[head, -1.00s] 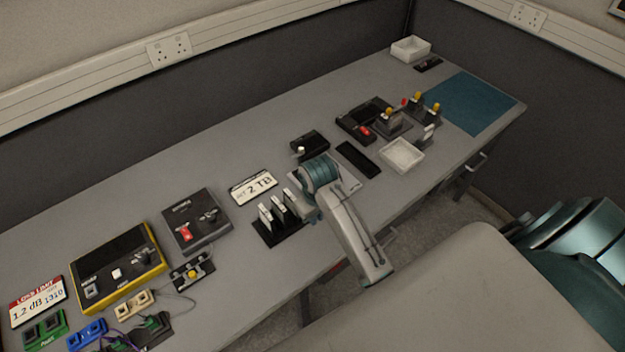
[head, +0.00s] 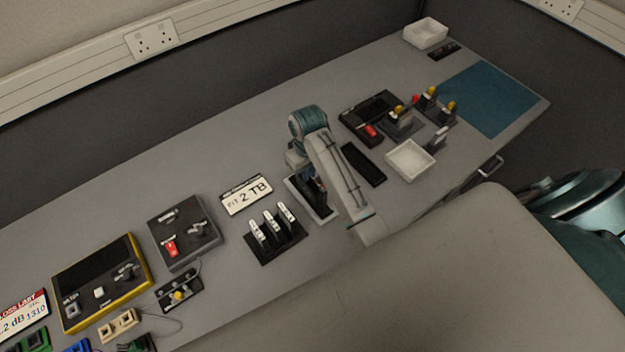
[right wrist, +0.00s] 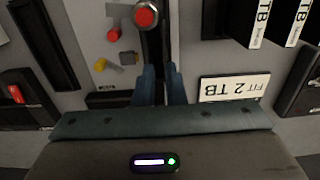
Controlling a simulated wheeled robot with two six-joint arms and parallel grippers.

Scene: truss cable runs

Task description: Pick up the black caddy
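My right gripper (head: 314,190) points down over a black, pale-edged tray (head: 297,191) on the bench in the head view. In the right wrist view its two blue fingers (right wrist: 162,88) stand a little apart. A long, dark, narrow thing (right wrist: 153,50) lies beyond and between them; I cannot tell whether it is the black caddy or whether the fingers touch it. A black rack (head: 268,256) just left of the gripper holds three upright pieces with white labels (head: 271,222). Labels reading "TB" (right wrist: 262,20) show in the right wrist view. My left gripper is not in view.
A "FIT 2 TB" sign (head: 247,195) stands behind the rack. A black slab (head: 363,164) and a white tray (head: 410,160) lie right of my arm. A switch box (head: 185,230) and a yellow-edged box (head: 102,283) stand left. The bench behind the sign is clear.

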